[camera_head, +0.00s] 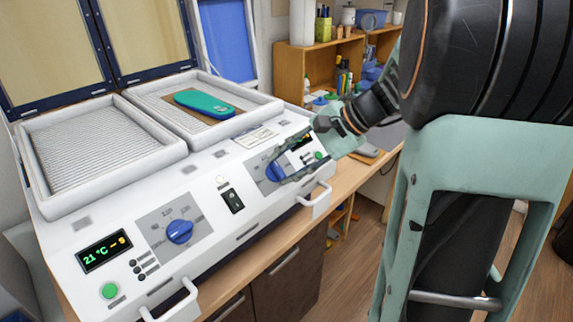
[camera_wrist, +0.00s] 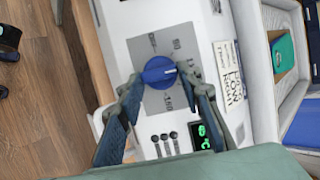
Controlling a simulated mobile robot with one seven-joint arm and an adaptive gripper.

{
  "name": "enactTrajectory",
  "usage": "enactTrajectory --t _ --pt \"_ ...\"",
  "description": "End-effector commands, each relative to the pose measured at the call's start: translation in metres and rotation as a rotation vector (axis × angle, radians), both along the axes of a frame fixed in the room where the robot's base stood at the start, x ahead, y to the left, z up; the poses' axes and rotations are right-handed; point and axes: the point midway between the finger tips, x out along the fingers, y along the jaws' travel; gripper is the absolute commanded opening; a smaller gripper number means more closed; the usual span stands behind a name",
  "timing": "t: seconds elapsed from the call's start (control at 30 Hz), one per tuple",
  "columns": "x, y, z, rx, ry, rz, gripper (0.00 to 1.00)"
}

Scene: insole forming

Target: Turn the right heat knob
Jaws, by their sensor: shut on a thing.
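The right heat knob (camera_head: 272,172) is a blue dial on the sloped white front panel of the forming machine (camera_head: 207,205). In the wrist view the knob (camera_wrist: 157,70) shows a pale pointer mark toward the picture's right, on a grey scale plate with printed numbers. My gripper (camera_head: 281,167) reaches down to the panel from the right. In the wrist view its two fingers (camera_wrist: 158,76) stand on either side of the knob, shut on it. In the head view the fingers partly hide the knob and its scale.
The left heat knob (camera_head: 180,231) and a display reading 21 °C (camera_head: 104,250) are on the left panel. A black switch (camera_head: 232,201) sits between the knobs. A white handle (camera_head: 315,200) projects below the right knob. A teal insole (camera_head: 204,103) lies on the right heating bed.

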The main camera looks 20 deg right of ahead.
Motion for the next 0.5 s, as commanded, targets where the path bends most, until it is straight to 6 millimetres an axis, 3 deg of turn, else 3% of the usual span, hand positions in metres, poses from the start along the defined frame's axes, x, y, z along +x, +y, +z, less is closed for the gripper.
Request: enactTrajectory --t 0.27,0.3,0.43,0.5 --pt "0.0011 -0.0012 0.0007 -0.002 -0.003 -0.004 0.09" --pt "0.0010 -0.0012 0.0006 -0.002 -0.003 -0.004 0.37" --pt "0.0007 -0.0009 0.0004 -0.001 -0.002 -0.002 0.51" --pt "0.0006 -0.0007 0.0003 -0.002 -0.002 -0.002 0.51"
